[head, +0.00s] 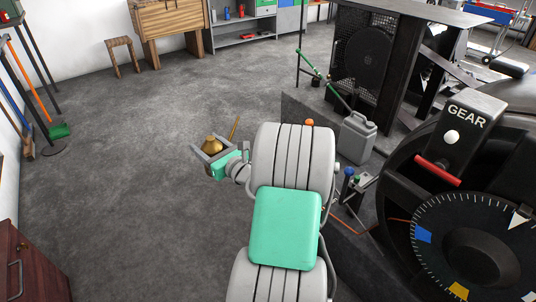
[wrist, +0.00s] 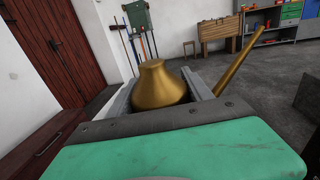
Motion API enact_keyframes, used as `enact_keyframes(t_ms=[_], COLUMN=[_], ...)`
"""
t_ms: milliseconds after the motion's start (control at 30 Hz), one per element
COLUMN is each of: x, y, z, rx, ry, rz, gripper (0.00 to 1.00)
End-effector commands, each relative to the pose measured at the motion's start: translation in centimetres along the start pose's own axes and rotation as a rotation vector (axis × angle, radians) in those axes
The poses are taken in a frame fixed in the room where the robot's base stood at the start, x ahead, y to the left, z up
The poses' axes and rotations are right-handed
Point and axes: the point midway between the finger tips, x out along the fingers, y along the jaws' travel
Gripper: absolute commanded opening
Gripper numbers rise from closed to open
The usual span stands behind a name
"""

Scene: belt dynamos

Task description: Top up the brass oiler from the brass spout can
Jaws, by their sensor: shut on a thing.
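My gripper (head: 207,151) is shut on the brass spout can (head: 212,143) and holds it up over open floor, left of my arm in the head view. The wrist view shows the can's brass body (wrist: 160,86) between the two jaws, with its long thin spout (wrist: 235,58) slanting up to the right. The can looks roughly upright. I cannot make out the brass oiler in either view; my arm hides part of the machine area.
At the right stands a dark machine with a GEAR box (head: 465,137), a red handle (head: 438,171) and a marked dial (head: 475,245). A grey jerrycan (head: 357,137) stands beside it. A dark red cabinet (head: 28,265) is at lower left. The floor between is clear.

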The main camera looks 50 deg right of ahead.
Motion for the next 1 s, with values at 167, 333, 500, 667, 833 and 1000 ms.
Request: enact_keyframes(t_ms=[167,333,500,667,833,1000], x=[-3.0,-6.5,-7.8,-7.8,-8.0,-8.1], y=[-10.5,-16.2,-17.9,-17.9,-17.9,-17.6], z=[-5.3,-9.8,-11.5,-11.6,-11.5,-11.4], rx=[0.008,0.007,0.004,0.003,0.004,0.066], ry=[0.005,0.008,0.008,0.008,0.009,0.009], rz=[-0.179,-0.301,-0.343,-0.343,-0.343,-0.343], gripper=[0.00,0.00,0.00,0.00,0.00,0.00])
